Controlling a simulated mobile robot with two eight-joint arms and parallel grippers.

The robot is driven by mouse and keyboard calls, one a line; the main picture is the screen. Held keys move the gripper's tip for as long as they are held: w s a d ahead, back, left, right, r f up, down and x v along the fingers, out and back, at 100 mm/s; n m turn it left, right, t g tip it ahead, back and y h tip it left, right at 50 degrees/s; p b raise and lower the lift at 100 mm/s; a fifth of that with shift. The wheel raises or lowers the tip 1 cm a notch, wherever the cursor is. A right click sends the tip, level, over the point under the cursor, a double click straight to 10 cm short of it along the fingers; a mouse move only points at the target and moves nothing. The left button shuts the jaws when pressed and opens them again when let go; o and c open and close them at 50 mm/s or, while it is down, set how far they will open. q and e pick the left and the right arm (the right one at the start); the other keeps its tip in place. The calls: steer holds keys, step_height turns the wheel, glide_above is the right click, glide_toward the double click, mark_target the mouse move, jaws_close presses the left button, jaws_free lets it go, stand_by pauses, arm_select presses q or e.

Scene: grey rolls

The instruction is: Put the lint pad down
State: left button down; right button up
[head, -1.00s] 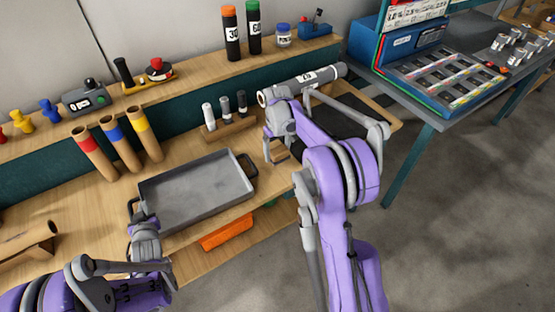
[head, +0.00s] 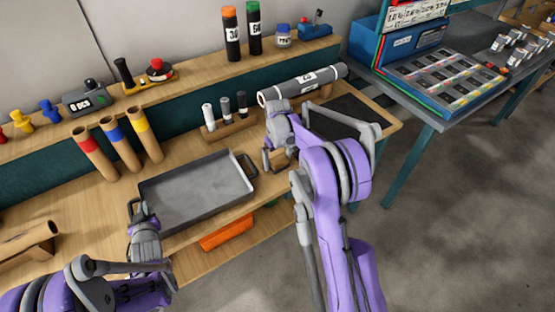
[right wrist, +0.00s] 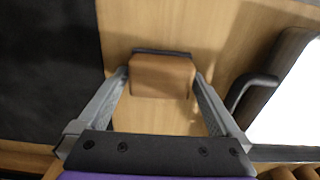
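The lint pad, a tan block with a dark edge, is between the fingers of my right gripper (right wrist: 161,80) in the right wrist view (right wrist: 162,76). The fingers meet its two sides. In the head view the pad (head: 276,160) shows under my right gripper (head: 277,154), over the bench just right of the grey tray; I cannot tell whether it touches the wood. My left gripper (head: 138,212) is at the left handle of the grey tray (head: 195,192); its fingers are too small and hidden to judge.
The tray's right handle (head: 246,164) is close to my right gripper. A rack with markers (head: 230,127) stands behind, and a grey roll (head: 302,84) lies further back. A dark mat (head: 345,118) is to the right. Bare wood surrounds the pad.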

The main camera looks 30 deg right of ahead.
mark_target(279, 158)
step_height(279, 158, up, 12)
steer(key=shift+r, duration=0.2)
stand_by(0.5)
steer(key=f, duration=0.6)
steer(key=shift+s+d+f, duration=0.15)
steer(key=shift+s+f, duration=0.05)
steer(key=shift+f, duration=0.05)
steer(key=shift+s+f, duration=0.15)
steer(key=shift+f, duration=1.25)
steer(key=shift+s+f, duration=0.1)
steer(key=shift+f, duration=1.3)
steer(key=c, duration=1.3)
steer(key=shift+o, duration=0.2)
step_height(279, 158, up, 10)
steer(key=shift+r, duration=0.1)
